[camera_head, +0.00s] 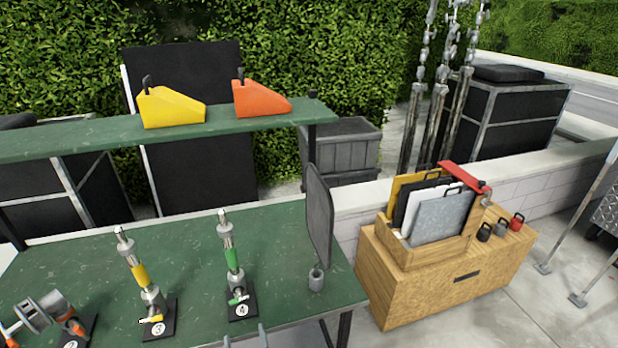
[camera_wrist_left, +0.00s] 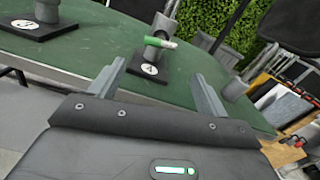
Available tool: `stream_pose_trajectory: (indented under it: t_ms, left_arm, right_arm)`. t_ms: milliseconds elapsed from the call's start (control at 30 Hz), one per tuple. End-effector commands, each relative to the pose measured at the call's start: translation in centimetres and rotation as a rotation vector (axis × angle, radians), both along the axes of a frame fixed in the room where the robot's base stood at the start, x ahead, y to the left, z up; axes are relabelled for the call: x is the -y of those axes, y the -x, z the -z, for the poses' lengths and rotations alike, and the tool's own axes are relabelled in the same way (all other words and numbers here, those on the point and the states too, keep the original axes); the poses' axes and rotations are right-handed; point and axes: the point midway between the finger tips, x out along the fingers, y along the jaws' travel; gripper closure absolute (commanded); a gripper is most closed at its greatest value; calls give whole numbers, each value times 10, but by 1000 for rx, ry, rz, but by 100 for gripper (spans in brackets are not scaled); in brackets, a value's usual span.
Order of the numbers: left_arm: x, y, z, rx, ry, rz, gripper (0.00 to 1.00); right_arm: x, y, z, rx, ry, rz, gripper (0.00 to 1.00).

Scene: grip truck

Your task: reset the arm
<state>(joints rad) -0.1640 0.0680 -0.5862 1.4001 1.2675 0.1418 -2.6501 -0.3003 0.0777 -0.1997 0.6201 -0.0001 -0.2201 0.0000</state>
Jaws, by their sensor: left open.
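My left gripper (camera_head: 246,336) shows only as two grey fingertips at the bottom edge of the head view. In the left wrist view its fingers (camera_wrist_left: 157,82) are spread apart with nothing between them. They are at the front edge of the green table (camera_head: 200,255), on the near side of the stand numbered 4 (camera_head: 242,306). That stand carries an upright metal post with a green band (camera_head: 232,258) and shows beyond the fingers in the wrist view (camera_wrist_left: 150,71). My right gripper is not in view.
Stand 3 (camera_head: 158,326) holds a yellow-banded post. An orange and grey clamp-like tool (camera_head: 48,312) is at left. A shelf (camera_head: 90,135) spans above. A wooden cabinet (camera_head: 430,290) stands right.

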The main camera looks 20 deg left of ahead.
Motion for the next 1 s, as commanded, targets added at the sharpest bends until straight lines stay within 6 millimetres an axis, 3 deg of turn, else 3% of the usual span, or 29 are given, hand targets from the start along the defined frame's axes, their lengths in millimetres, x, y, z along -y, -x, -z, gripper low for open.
stream_pose_trajectory:
  t_ms: [167, 267, 367, 467, 633, 767, 900, 1000]
  left_arm:
    - [0, 0, 0, 34, 46, 0, 24]
    - [2, -2, 4, 116, 181, 5, 24]
    - [13, -8, 21, 209, 413, 42, 24]
    - [24, -12, 53, 274, 697, 65, 24]
    - [38, 0, 140, 312, 1189, -17, 24]
    - [44, 34, 224, 310, 1538, -219, 24]
    - [47, 98, 316, 310, 1830, -571, 24]
    - [49, 154, 373, 320, 1946, -857, 24]
  right_arm:
    - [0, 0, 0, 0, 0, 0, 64]
    - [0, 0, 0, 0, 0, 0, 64]
    - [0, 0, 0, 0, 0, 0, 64]
    - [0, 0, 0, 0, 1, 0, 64]
    - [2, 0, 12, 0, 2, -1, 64]
    - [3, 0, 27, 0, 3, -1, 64]
    - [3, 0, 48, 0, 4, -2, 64]
    - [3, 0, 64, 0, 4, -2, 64]
